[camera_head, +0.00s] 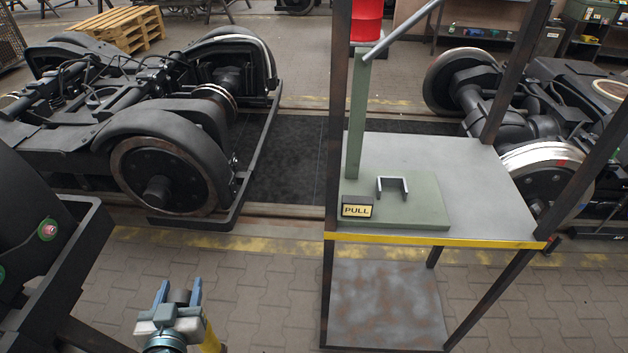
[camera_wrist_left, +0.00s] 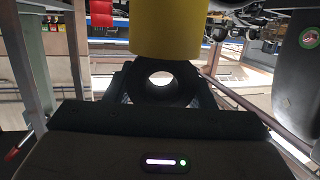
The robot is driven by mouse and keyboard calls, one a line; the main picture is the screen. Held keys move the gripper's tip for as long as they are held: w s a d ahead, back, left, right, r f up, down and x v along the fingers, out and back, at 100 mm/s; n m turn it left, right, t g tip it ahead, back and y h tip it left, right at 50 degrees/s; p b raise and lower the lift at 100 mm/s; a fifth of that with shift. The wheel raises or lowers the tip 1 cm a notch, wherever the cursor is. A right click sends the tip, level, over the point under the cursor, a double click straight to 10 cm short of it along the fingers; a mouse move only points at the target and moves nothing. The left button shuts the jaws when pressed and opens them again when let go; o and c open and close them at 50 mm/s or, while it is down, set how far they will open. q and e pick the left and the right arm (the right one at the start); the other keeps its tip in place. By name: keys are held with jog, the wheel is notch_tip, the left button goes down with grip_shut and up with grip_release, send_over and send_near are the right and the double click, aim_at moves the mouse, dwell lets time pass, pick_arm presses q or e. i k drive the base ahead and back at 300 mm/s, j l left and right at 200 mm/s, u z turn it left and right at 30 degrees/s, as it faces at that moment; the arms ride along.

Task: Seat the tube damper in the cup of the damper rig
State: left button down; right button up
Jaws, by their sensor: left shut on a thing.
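My left gripper (camera_head: 178,290) is low in the head view, left of the rig's stand. It is shut on the tube damper, whose yellow body (camera_head: 211,338) shows partly behind the wrist. In the left wrist view the yellow tube (camera_wrist_left: 168,27) is at the top, and its dark ring end (camera_wrist_left: 160,85) is between the fingers. The damper rig has a green base plate (camera_head: 420,215), a green post (camera_head: 355,115), a grey U-shaped bracket (camera_head: 393,184) and a red cylinder (camera_head: 367,20) near its top. I cannot make out which part is the cup. My right gripper is not in view.
The rig is on a grey table (camera_head: 480,185) with dark uprights and a yellow front edge. A PULL sign (camera_head: 356,211) is on the plate. A bogie (camera_head: 160,170) stands at the left, another (camera_head: 545,150) at the right. Paved floor (camera_head: 270,290) between gripper and stand is clear.

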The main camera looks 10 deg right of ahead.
aim_at(390, 192)
jog(key=l+u, duration=0.1)
jog(key=l, duration=0.45)
jog(key=k+l+u, duration=0.1)
jog(key=l, duration=0.45)
jog(key=k+l+u, duration=0.15)
jog(key=l, duration=0.4)
